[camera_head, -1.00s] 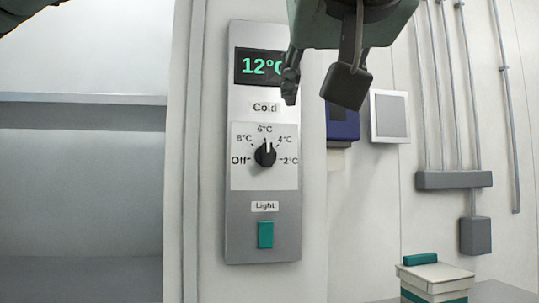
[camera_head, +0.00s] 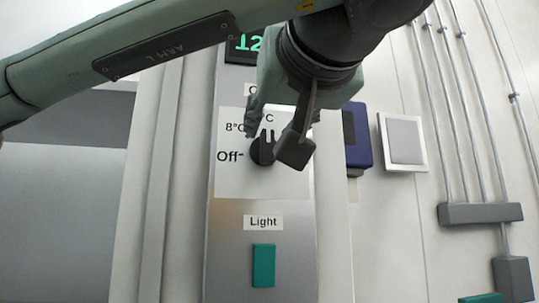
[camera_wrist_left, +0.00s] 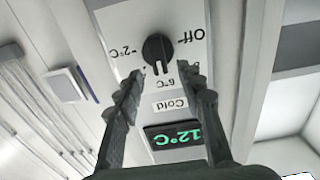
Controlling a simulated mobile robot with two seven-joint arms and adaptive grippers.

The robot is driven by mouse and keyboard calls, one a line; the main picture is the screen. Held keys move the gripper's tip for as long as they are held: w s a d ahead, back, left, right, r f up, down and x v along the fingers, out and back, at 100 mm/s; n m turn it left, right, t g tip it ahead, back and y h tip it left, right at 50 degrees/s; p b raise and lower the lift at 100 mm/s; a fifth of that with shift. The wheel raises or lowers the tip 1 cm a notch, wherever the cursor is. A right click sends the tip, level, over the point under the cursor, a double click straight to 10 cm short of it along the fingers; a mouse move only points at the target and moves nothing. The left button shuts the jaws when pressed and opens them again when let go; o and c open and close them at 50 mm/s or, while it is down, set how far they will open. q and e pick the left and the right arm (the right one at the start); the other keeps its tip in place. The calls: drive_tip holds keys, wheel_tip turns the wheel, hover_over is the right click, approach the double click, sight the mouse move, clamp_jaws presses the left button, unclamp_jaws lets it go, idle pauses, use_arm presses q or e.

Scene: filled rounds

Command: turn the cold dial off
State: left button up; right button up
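The cold dial (camera_head: 262,150) is a round black knob with a pale pointer mark on a white plate, partly hidden by my gripper in the head view. In the left wrist view the dial (camera_wrist_left: 158,48) appears upside down, its mark pointing towards 6°C; Off is a good turn away. My left gripper (camera_head: 274,134) is in front of the dial, fingers apart and empty. In the left wrist view the left gripper's fingertips (camera_wrist_left: 162,74) are to either side, just short of the dial; contact cannot be told. My right gripper is not in view.
The grey panel (camera_head: 228,255) carries a display (camera_wrist_left: 174,136) reading 12°C and a teal Light switch (camera_head: 263,265) below the dial. A blue box (camera_head: 360,138), a white wall plate (camera_head: 404,142) and conduits are to the right.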

sight(269, 137)
use_arm(q)
drive_tip(key=shift+w+a, duration=0.2)
drive_tip(key=shift+w, duration=0.65)
drive_tip(key=shift+w+a, duration=0.15)
drive_tip(key=shift+w, duration=0.7)
drive_tip(key=shift+c, duration=0.3)
clamp_jaws()
